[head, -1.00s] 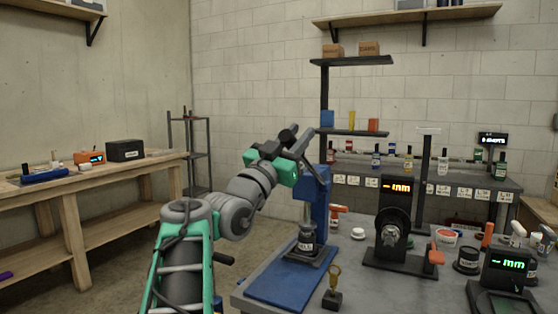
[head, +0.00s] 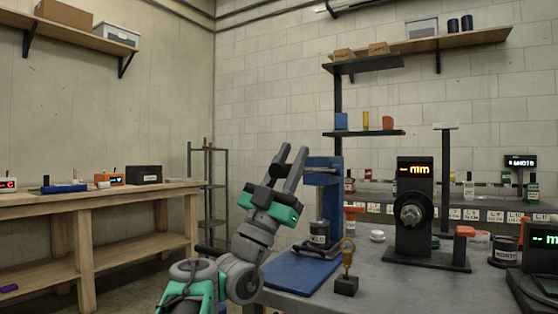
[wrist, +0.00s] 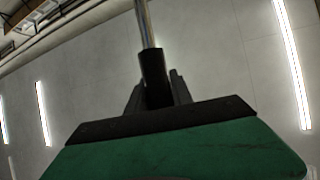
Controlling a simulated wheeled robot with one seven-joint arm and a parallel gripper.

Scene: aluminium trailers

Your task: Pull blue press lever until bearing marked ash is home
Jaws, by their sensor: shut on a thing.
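The blue press (head: 322,172) stands on a blue base plate (head: 300,272) at the near left corner of the grey bench. My gripper (head: 284,166) is up beside the press head, to its left. In the wrist view it is shut on the black grip (wrist: 155,75) of the press lever, whose bright metal rod (wrist: 146,25) runs up out of the fingers. A dark cylindrical piece with a pale label (head: 319,239) sits under the press ram. Its label is too small to read, and I cannot tell how deep the bearing sits.
A small brass-coloured piece on a black block (head: 347,275) stands right of the press plate. A black gauge with an "mm" display (head: 415,205) stands farther right. A wooden bench (head: 110,200) is at left, with open floor between. Shelves (head: 368,133) rise behind.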

